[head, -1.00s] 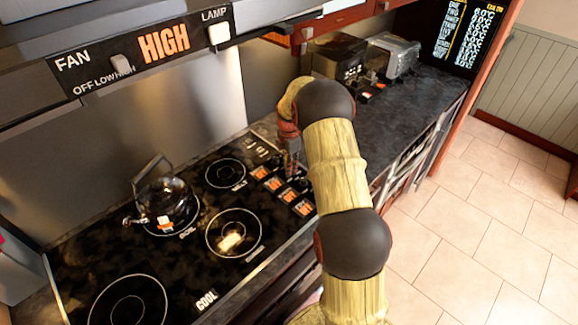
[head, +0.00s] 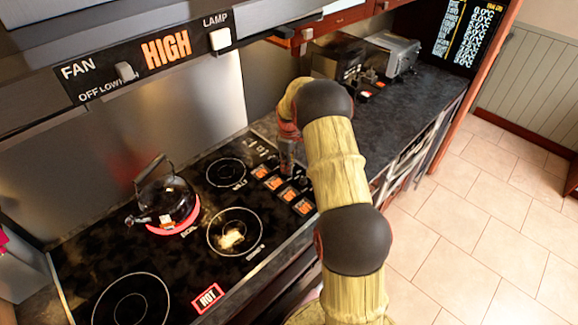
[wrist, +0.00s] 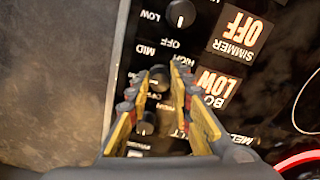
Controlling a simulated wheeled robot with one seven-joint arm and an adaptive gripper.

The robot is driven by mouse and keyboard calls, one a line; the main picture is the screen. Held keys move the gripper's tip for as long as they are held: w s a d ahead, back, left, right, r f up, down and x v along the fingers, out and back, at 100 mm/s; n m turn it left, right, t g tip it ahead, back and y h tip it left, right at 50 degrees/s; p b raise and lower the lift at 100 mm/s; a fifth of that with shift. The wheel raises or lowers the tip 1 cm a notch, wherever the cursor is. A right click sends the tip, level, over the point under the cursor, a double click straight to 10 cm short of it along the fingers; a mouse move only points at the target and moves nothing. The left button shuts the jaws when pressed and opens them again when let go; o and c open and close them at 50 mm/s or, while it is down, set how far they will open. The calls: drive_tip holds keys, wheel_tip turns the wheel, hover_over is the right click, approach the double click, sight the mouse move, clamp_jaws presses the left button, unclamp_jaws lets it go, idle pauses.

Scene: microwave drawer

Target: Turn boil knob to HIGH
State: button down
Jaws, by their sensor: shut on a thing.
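The boil knob (wrist: 158,77), small and dark, sits between the tips of my gripper (wrist: 165,85) in the wrist view. My gripper is shut on it, with one yellow finger on each side. The black kettle (head: 168,199) stands on the boil burner (head: 185,221), which glows red.
Another knob (wrist: 181,14) and the simmer display (wrist: 243,27), reading OFF, are close to the gripper. A red HOT sign (head: 207,298) is lit at the cooktop's front. The counter (head: 415,105) to the right is mostly clear.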

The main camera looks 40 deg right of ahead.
drive_tip(key=m, duration=1.3)
drive_tip(key=shift+m+p, duration=0.4)
drive_tip(key=m, duration=0.5)
drive_tip(key=shift+w, duration=0.1)
drive_tip(key=m, duration=0.5)
drive_tip(key=shift+m, duration=0.4)
drive_tip(key=c, duration=1.6)
unclamp_jaws()
